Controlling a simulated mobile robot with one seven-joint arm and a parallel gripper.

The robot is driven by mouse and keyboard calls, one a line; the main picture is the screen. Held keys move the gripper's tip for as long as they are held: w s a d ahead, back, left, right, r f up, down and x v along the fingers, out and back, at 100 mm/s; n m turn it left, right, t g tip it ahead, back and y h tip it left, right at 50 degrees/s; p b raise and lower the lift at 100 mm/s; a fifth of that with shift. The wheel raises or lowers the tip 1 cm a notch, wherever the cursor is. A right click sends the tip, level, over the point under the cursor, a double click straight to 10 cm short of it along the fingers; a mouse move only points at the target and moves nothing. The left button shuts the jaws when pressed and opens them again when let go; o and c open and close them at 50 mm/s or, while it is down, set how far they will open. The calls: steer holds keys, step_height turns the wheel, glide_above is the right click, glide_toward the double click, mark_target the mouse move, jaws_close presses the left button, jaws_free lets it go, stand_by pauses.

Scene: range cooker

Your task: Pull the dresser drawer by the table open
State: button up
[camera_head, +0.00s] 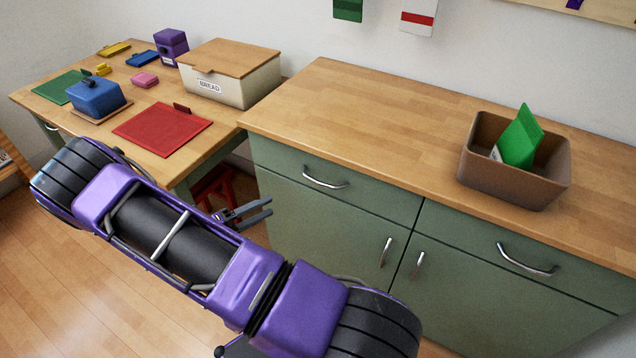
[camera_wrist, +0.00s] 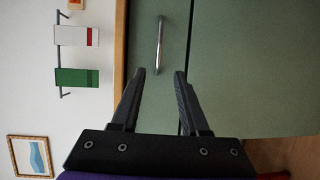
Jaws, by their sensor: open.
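The green dresser (camera_head: 300,225) has two drawers over cupboard doors. The drawer by the table (camera_head: 370,200) is the left one and is closed. Its curved silver handle (camera_head: 325,184) is bare. In the wrist view, which is turned on its side, the drawer front (camera_wrist: 142,30) and handle (camera_wrist: 160,48) lie beyond my fingers. My gripper (camera_head: 270,207) is open and empty, left of the handle and a little lower in the head view. In the wrist view the gripper (camera_wrist: 160,73) has the handle in line with the gap between its fingertips, apart from them.
The wooden table (camera_head: 100,130) at left holds a bread box (camera_head: 230,82), a red mat (camera_head: 162,128) and a blue dish (camera_head: 97,97). A red stool (camera_head: 215,190) is under it. A brown bin (camera_head: 510,185) stands on the dresser top.

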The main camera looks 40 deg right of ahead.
mark_target(317, 182)
steer(key=d, duration=0.5)
steer(key=d+f, duration=0.1)
steer(key=d, duration=1.1)
steer(key=shift+d+f, duration=0.1)
steer(key=shift+f, duration=0.05)
jaws_close()
stand_by(0.7)
